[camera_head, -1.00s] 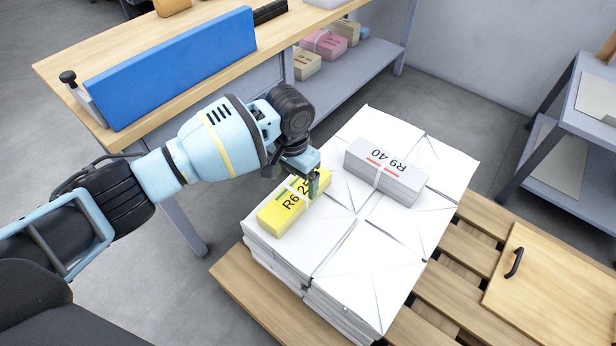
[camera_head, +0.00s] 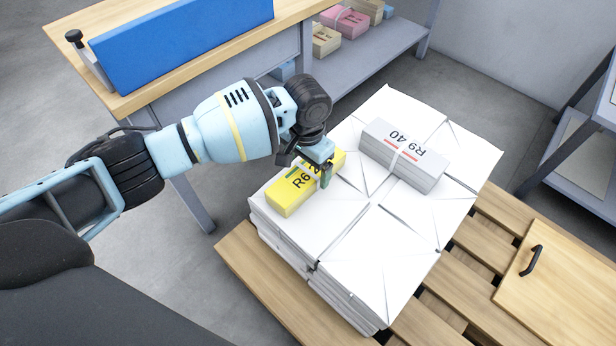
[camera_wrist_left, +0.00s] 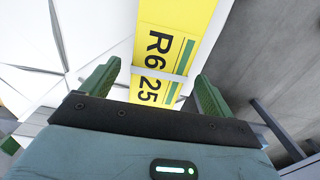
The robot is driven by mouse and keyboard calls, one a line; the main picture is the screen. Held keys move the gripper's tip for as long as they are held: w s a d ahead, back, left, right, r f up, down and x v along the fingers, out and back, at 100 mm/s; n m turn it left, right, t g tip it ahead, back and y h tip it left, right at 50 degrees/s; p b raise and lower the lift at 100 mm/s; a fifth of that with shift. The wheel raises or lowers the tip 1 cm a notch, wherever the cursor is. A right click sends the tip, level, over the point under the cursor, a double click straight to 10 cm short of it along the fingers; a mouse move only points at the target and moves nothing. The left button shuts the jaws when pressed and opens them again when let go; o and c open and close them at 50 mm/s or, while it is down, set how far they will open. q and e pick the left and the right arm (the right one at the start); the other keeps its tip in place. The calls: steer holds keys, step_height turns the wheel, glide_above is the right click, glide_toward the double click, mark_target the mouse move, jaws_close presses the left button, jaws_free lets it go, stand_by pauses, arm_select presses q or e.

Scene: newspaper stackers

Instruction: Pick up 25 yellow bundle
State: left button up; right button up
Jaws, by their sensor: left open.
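The yellow bundle (camera_head: 290,191), marked R6 25 and tied with a white band, lies on the white paper stack (camera_head: 345,258) at its left back part. My left gripper (camera_head: 318,176) is over the bundle's far right end and hides part of its print. In the left wrist view, the yellow bundle (camera_wrist_left: 172,38) runs between the two green fingers of my left gripper (camera_wrist_left: 155,85), which stand apart on either side of it. I cannot tell how far the fingertips are above the stack. My right gripper is not in view.
A grey bundle (camera_head: 404,160) marked R9 40 lies on the same stack to the right. The stack stands on a wooden pallet (camera_head: 465,290). A workbench with a blue panel (camera_head: 185,40) stands behind the arm. A shelf at the back holds pink (camera_head: 345,22) and other bundles.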

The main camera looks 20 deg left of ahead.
mark_target(307, 171)
arm_select(q)
step_height(307, 171, down, 3)
steer(key=shift+f+b, duration=0.1)
steer(key=shift+b, duration=0.65)
steer(key=shift+c, duration=0.7)
steer(key=c, duration=1.4)
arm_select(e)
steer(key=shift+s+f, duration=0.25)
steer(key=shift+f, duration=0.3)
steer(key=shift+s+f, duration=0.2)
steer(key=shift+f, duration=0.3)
arm_select(q)
steer(key=shift+r, duration=0.2)
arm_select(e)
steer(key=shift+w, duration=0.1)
